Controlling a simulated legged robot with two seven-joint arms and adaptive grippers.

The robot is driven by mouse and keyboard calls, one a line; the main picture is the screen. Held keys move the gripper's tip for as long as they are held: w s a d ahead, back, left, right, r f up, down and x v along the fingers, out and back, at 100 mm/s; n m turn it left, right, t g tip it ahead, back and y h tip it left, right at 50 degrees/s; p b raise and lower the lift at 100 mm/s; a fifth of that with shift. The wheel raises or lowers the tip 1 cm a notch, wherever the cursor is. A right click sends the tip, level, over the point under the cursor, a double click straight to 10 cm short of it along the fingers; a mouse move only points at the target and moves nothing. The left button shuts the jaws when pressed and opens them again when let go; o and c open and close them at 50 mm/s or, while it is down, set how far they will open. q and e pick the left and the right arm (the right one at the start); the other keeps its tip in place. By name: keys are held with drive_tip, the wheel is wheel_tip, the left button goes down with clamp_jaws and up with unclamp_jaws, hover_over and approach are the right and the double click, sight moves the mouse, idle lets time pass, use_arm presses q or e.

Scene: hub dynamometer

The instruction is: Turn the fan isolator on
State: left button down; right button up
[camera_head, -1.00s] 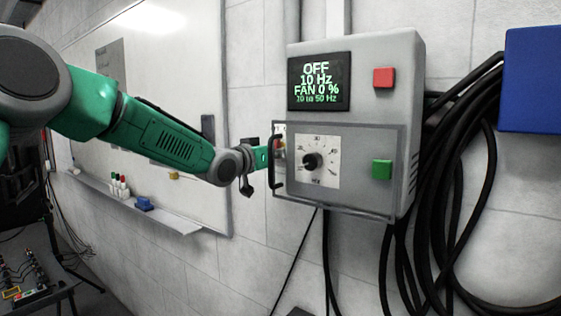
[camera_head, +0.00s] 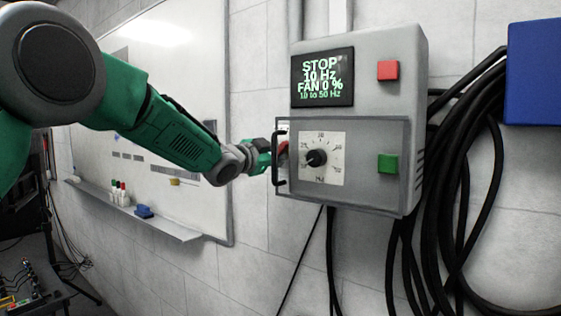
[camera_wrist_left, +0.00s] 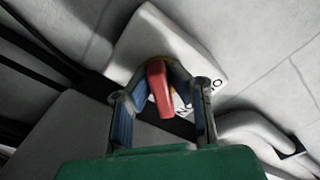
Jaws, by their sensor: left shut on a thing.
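The fan isolator is a pale box (camera_wrist_left: 143,40) with a red handle (camera_wrist_left: 159,92) on a yellow base, seen in the left wrist view. Parts of its white lettering plate show, with an "O" to the right. My left gripper (camera_wrist_left: 163,76) is shut on the red handle, one finger on each side. In the head view my left gripper (camera_head: 273,154) reaches in at the left side of the grey control box (camera_head: 375,60), and a bit of red shows behind the black door handle (camera_head: 279,160). The display (camera_head: 322,77) reads STOP, 10 Hz, FAN 0 %. My right gripper is not in view.
The control box has a red button (camera_head: 388,70), a green button (camera_head: 387,163) and a black dial (camera_head: 317,157) on its front. Thick black cables (camera_head: 455,190) hang at the right below a blue box (camera_head: 535,75). A whiteboard (camera_head: 185,90) is behind my left arm.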

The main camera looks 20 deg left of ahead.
use_arm(q)
drive_tip(key=shift+r+m, duration=0.25)
drive_tip(key=shift+m, duration=0.25)
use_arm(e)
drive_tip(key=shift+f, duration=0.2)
use_arm(q)
drive_tip(key=c, duration=1.5)
unclamp_jaws()
drive_tip(key=shift+s, duration=0.15)
drive_tip(key=shift+c, duration=0.2)
drive_tip(key=shift+s+d+r, duration=0.1)
drive_tip(key=shift+s+r, duration=0.05)
drive_tip(key=shift+s, duration=0.25)
drive_tip(key=shift+w+f, duration=0.2)
drive_tip(key=shift+s+f, duration=0.1)
drive_tip(key=v, duration=1.2)
drive_tip(key=shift+r, duration=0.25)
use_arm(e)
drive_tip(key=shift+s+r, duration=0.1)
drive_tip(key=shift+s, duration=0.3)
